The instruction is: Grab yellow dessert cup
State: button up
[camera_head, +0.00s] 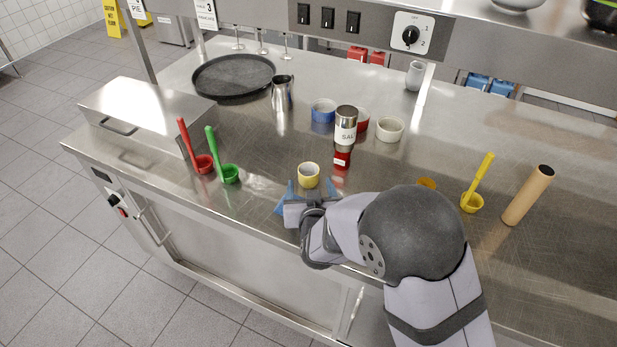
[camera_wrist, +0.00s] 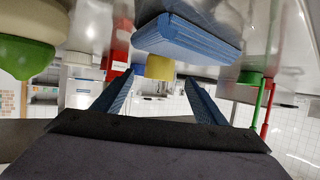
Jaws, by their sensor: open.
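The yellow dessert cup (camera_head: 308,176) is a small, round, pale-yellow cup standing upright near the counter's front edge in the head view. My gripper (camera_head: 311,190) is open on the near side of it, with its blue fingers spread to left and right. In the wrist view the yellow cup (camera_wrist: 160,67) shows ahead, in the gap between the fingertips of my gripper (camera_wrist: 160,76). Nothing is held. I cannot tell the exact distance to the cup.
A blue block (camera_wrist: 185,36) looms close in the wrist view.

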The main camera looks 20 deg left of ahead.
aim_at(309, 179)
jog(key=shift+p+x, duration=0.35)
jog(key=shift+x, duration=0.85)
jog(key=shift+w+a+f+p, duration=0.1)
jog(key=shift+w+f+p, duration=0.05)
jog(key=shift+w+p, duration=0.25)
jog(key=shift+p+x, duration=0.85)
jog(key=shift+x, duration=1.3)
jog(key=c, duration=1.2)
notch_tip(309, 179, up, 10)
jog(key=b, duration=0.2)
